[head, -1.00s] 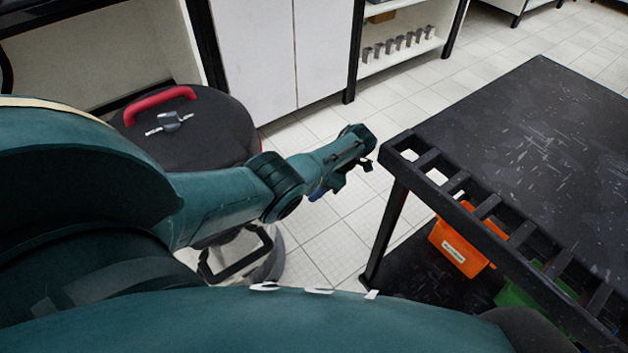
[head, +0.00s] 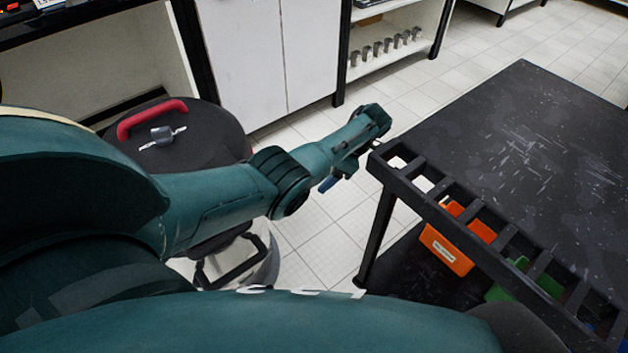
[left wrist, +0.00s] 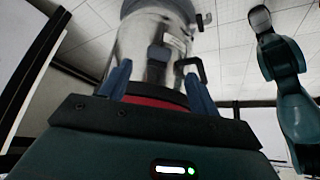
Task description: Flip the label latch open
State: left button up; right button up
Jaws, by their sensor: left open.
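My left gripper (head: 352,158) is at the end of the arm from the left, above the tiled floor and left of the black cart's corner. In the left wrist view, its two blue fingers (left wrist: 158,85) are spread apart with nothing clearly held between them. A shiny metal cylinder (left wrist: 139,42) shows beyond the fingers, with a dark block (left wrist: 158,57) on its front and a dark bent handle at its right. I cannot make out which part is the label latch, or whether it is open. My right gripper is not in view.
A black cart (head: 480,135) stands at the right, with an orange bin (head: 458,246) on its lower shelf. A dark-topped drum with a red handle (head: 150,116) stands left, behind my arm. White cabinets (head: 255,60) line the back. Tiled floor lies between.

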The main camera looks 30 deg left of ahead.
pick_arm(q)
jog(key=v, duration=0.4)
jog(key=shift+f, duration=0.1)
jog(key=shift+s, duration=0.1)
dwell(0.3)
